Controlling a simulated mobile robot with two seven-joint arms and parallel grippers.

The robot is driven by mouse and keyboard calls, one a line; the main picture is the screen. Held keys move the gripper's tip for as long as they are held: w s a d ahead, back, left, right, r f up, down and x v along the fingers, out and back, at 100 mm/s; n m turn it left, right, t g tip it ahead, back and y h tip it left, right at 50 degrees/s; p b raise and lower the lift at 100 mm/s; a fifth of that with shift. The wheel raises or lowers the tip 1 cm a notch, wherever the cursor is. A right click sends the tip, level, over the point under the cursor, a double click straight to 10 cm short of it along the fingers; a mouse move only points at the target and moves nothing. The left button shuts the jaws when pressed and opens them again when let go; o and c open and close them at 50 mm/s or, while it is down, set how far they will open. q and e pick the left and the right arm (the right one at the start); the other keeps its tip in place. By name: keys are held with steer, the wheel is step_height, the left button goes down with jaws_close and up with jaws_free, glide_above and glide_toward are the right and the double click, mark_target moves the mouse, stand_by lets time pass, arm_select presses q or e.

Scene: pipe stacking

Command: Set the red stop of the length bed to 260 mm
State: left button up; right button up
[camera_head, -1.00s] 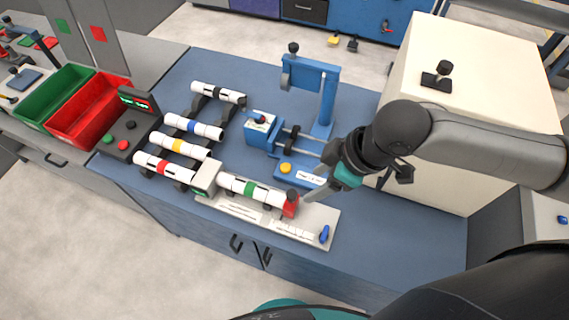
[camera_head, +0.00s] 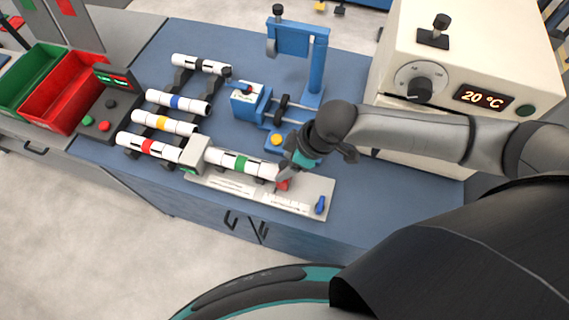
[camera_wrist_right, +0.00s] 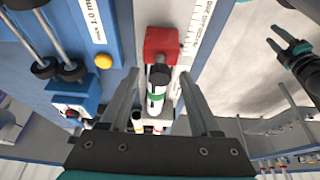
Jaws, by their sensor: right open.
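The length bed (camera_head: 318,187) lies at the table's front edge, with a printed scale too small to read. A white pipe with a green band (camera_head: 242,162) lies along it. The red stop (camera_head: 283,184) is at the pipe's right end, partly hidden by my right gripper (camera_head: 287,172). In the right wrist view the red stop (camera_wrist_right: 162,44) shows just beyond the open, empty fingers of my right gripper (camera_wrist_right: 159,75), which do not grip it. The green-banded pipe (camera_wrist_right: 157,85) runs between the fingers. My left gripper (camera_wrist_right: 288,42), with its fingers apart, hangs over the floor.
A blue lever (camera_head: 320,205) is at the bed's right end. A blue press-like stand (camera_head: 312,70) and yellow button (camera_head: 277,140) are behind. White banded pipes (camera_head: 160,122) lie on a rack at left. A cream oven (camera_head: 450,60) stands at right.

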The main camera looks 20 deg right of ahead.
steer(key=shift+w+a+f, duration=0.15)
steer(key=shift+a+f, duration=0.05)
steer(key=shift+f, duration=0.4)
steer(key=shift+c, duration=0.2)
jaws_close()
stand_by(0.9)
